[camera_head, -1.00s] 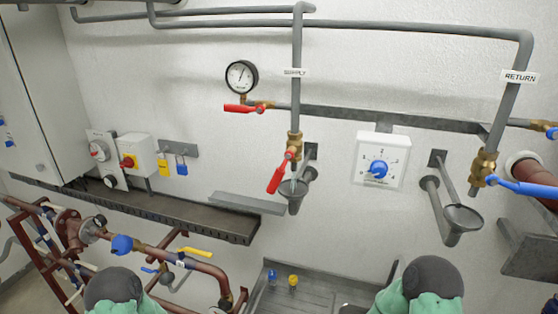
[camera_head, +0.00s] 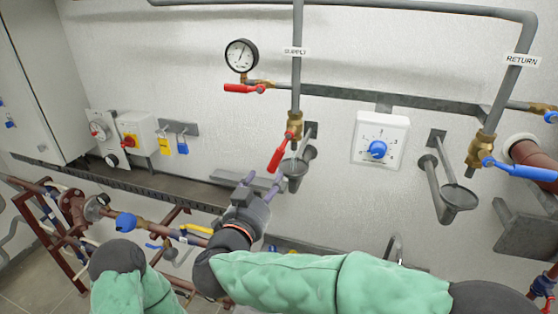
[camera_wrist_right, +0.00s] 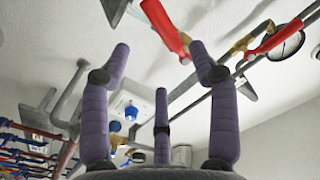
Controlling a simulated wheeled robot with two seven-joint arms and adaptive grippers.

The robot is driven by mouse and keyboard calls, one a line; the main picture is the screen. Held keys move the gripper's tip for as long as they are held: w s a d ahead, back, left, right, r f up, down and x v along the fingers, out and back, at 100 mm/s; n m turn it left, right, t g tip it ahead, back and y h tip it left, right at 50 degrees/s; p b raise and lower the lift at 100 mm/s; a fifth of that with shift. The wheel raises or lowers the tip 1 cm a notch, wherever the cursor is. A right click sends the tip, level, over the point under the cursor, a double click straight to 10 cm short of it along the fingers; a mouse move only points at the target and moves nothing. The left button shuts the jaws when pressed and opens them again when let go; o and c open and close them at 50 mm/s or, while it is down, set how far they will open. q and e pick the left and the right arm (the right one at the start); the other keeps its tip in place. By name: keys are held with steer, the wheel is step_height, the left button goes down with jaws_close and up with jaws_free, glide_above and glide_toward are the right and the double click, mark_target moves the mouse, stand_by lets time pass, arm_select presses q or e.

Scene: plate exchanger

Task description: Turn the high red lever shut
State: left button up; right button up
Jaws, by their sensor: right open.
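One red lever (camera_head: 244,88) lies level below the round gauge, on the thin side pipe. A second, lower red lever (camera_head: 279,153) hangs slanting down from the brass valve on the supply pipe. My right gripper (camera_head: 265,182) is open and empty just below this lower lever, apart from it as far as I can see. In the right wrist view, the lower lever (camera_wrist_right: 163,28) shows beyond and between the spread fingertips (camera_wrist_right: 160,52), and the gauge-side lever (camera_wrist_right: 276,40) is farther right. My left gripper is out of view; only part of my left arm shows.
A grey funnel (camera_head: 295,173) sits close to the lower lever, beside my right fingers. A dial box (camera_head: 380,139) and a blue return lever (camera_head: 522,171) are to the right. A grey ledge (camera_head: 228,177) is behind my gripper.

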mark_target(278, 162)
steer(key=p+x, duration=0.2)
steer(key=x, duration=0.8)
steer(key=shift+w+d+r+p, duration=0.1)
steer(key=shift+w+p, duration=0.2)
steer(key=shift+p, duration=0.05)
jaws_close()
